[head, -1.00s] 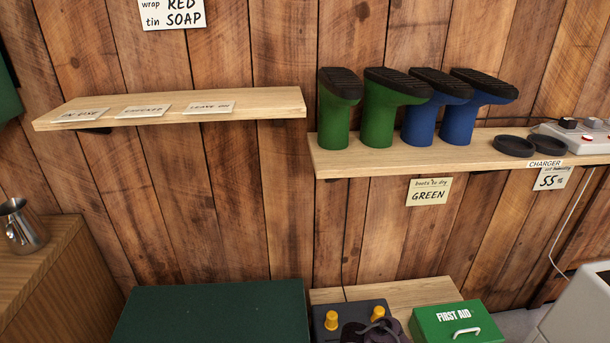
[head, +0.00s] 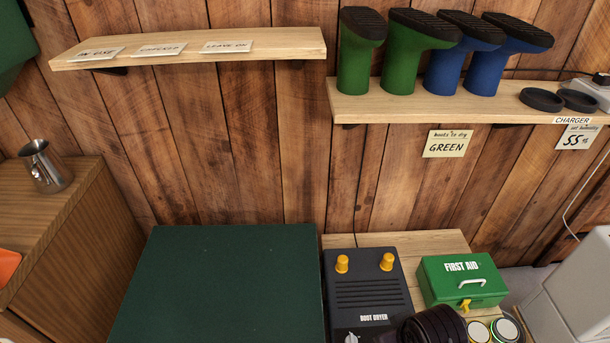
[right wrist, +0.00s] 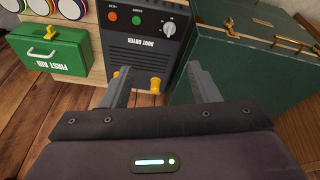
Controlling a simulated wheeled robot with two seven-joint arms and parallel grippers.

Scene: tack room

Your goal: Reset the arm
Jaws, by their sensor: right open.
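My right gripper (right wrist: 159,75) shows in the right wrist view with its two grey fingers wide apart and nothing between them. Beyond the fingers are the black boot dryer (right wrist: 146,40) and a dark green chest (right wrist: 243,70). In the head view a dark rounded part of my right arm shows at the bottom edge, over the lower right corner of the boot dryer (head: 362,290). The gripper's fingers are not visible there. My left gripper is in neither current view.
A green first aid box (head: 462,281) and round tins (head: 505,329) sit right of the dryer. The green chest (head: 220,280) stands left of it. Green boots (head: 399,60) and blue boots (head: 487,68) stand upside down on the right shelf (head: 430,108). The left shelf (head: 290,42) holds only labels.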

